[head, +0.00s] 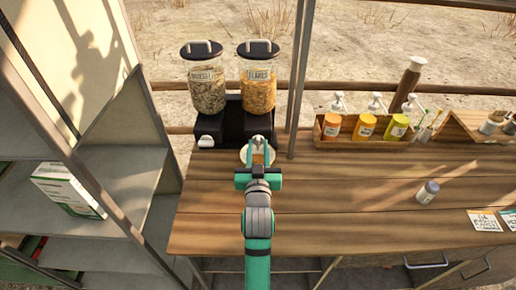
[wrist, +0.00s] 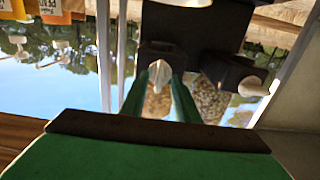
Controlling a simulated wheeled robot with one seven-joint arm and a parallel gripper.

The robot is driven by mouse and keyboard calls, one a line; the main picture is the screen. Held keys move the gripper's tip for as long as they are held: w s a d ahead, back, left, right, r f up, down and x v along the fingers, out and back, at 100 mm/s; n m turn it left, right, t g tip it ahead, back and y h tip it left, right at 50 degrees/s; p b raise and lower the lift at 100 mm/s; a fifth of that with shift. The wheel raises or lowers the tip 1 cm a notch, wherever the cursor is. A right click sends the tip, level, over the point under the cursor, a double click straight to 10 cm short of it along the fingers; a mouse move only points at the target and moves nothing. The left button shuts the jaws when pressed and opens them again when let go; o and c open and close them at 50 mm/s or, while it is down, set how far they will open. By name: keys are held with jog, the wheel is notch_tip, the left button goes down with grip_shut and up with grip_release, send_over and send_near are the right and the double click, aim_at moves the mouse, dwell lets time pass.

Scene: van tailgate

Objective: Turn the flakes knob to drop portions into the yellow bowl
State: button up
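The flakes dispenser (head: 258,88) is a clear jar of golden flakes with a black lid, on a black base at the back of the wooden counter. Its pale knob (wrist: 159,75) shows in the wrist view, between the two fingertips of my gripper (wrist: 160,82). The fingers look parted around the knob with narrow gaps; I see no clear grip. In the head view my gripper (head: 258,145) is in front of the base and hides this knob. A pale yellow round bowl (head: 246,155) shows partly behind and under the fingers. I cannot see its inside well.
The muesli dispenser (head: 208,92) stands just left, with its white knob (head: 206,141) below. A post (head: 298,95) rises close on the right. A wooden caddy of bottles (head: 322,137) is farther right.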

jog(key=shift+c, duration=0.3)
grip_shut()
jog(key=shift+s+d+m, duration=0.1)
jog(key=shift+d+m, duration=0.05)
jog(key=shift+m, duration=0.85)
jog(key=m, duration=0.4)
jog(key=shift+d+f+m, duration=0.1)
jog(key=shift+m, duration=2.85)
jog(key=shift+d+f+m, duration=0.1)
jog(key=shift+m, duration=2.85)
